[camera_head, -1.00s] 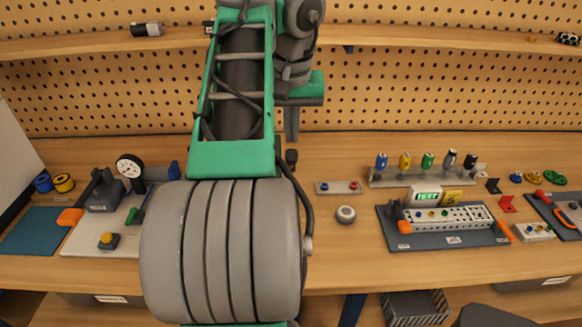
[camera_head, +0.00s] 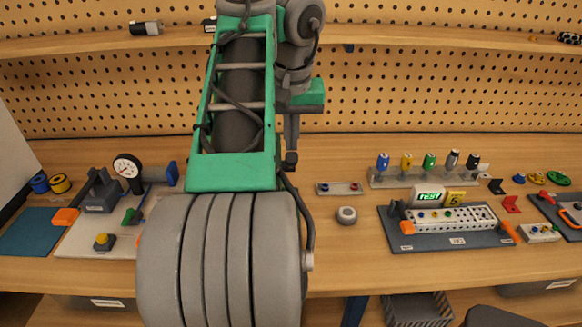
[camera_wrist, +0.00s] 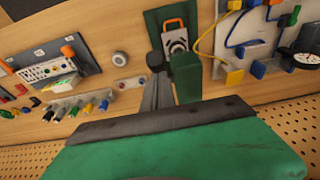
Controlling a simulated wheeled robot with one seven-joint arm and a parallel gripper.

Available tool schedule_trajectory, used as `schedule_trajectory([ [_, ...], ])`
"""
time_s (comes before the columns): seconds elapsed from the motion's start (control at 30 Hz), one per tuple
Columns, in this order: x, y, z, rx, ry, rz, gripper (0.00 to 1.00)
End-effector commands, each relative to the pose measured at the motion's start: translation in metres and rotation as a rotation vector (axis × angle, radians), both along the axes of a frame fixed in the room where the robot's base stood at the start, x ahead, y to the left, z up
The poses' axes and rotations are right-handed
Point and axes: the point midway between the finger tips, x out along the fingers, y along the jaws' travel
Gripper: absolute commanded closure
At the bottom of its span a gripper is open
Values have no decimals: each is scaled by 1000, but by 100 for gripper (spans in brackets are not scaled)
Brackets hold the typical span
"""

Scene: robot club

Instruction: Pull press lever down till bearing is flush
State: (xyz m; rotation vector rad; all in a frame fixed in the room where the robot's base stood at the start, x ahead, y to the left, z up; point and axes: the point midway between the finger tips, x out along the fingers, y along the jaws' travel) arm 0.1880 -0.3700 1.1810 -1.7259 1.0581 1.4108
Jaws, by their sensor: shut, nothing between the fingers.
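A dark grey block (camera_head: 101,198) with a slanting arm that ends in an orange grip (camera_head: 66,216) stands on a pale board at the left; it may be the press and its lever. No bearing in it can be made out. My gripper (camera_head: 291,160) is shut and empty, above the bench behind my arm, well to the right of that block. In the wrist view my gripper (camera_wrist: 156,58) points at the bench beside a dark green plate (camera_wrist: 152,20) carrying an orange-framed thing (camera_wrist: 173,24). My arm hides that plate in the head view.
A grey ring (camera_head: 347,214) and a small two-knob plate (camera_head: 340,188) lie right of my gripper. A test fixture (camera_head: 450,240) and a rack of coloured plugs (camera_head: 425,180) stand further right. A dial gauge (camera_head: 127,166) stands upright at the left. A shelf (camera_head: 420,37) crosses the back.

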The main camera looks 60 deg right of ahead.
Motion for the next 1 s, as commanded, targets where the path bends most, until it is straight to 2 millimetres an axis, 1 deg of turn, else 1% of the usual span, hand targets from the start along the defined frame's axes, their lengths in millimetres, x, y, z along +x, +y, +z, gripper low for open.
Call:
schedule_trajectory([
  [0.03, -1, 2, -5, 1, 0, 0, 100],
  [0.4, -6, 13, -18, 1, 0, 0, 100],
  [0.77, -7, 14, -18, 1, 0, 0, 100],
  [1.0, -9, 18, -28, 1, 0, -1, 100],
])
